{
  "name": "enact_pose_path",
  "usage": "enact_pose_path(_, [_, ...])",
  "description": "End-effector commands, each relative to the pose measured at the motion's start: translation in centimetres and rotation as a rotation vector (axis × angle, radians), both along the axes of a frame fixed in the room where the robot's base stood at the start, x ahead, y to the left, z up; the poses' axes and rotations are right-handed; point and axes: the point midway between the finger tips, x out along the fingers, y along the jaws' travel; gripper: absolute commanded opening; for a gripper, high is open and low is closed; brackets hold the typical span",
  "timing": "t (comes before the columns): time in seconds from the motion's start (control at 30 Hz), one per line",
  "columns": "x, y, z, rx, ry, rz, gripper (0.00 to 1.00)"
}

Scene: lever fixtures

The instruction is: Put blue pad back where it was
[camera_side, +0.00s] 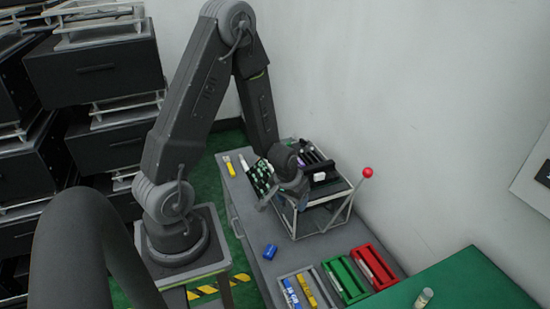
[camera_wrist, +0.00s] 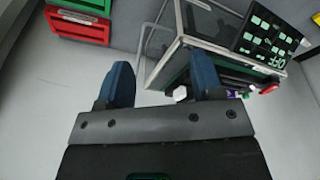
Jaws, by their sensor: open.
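A small blue block (camera_side: 270,251), which looks like the blue pad, lies alone on the grey table, in front of the metal-framed fixture (camera_side: 318,212). Another blue strip (camera_side: 291,294) lies in the light tray. My gripper (camera_side: 293,194) is beside the fixture, above and behind the loose blue block in the side view; its fingers are hard to make out there. In the wrist view my gripper (camera_wrist: 163,84) has its two dark blue fingers wide apart, with no blue pad between them. A small white piece (camera_wrist: 180,93) shows close to the right finger.
The fixture carries a dark panel with green squares (camera_side: 260,178) and a lever with a red knob (camera_side: 367,172). The light tray (camera_side: 313,307), a green bin (camera_side: 345,281) and a red bin (camera_side: 374,266) stand at the table's front. A yellow item (camera_side: 229,166) lies at the back.

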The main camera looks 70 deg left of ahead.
Motion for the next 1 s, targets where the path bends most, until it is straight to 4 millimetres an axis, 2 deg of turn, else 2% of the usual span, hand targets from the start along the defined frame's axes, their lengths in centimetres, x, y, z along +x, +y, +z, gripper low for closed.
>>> enact_pose_path(0.03, [0.8, -0.8, 2.6, 0.012, -0.027, -0.039, 0.60])
enact_pose_path(0.17, [1.4, -3.2, 8.3, 0.026, -0.065, -0.134, 0.60])
enact_pose_path(0.27, [1.1, -5.1, 12.5, 0.039, -0.094, -0.206, 0.60])
enact_pose_path(0.4, [-0.6, -8.0, 17.9, 0.055, -0.136, -0.306, 0.60])
enact_pose_path(0.47, [-1.7, -9.2, 20.0, 0.064, -0.153, -0.349, 0.60])
enact_pose_path(0.6, [-5.0, -11.6, 24.2, 0.081, -0.192, -0.441, 0.60])
enact_pose_path(0.7, [-7.3, -12.7, 26.2, 0.089, -0.213, -0.493, 0.60])
enact_pose_path(0.8, [-9.1, -13.4, 27.4, 0.095, -0.227, -0.530, 0.60])
enact_pose_path(1.0, [-10.6, -13.9, 28.2, 0.100, -0.235, -0.559, 0.60])
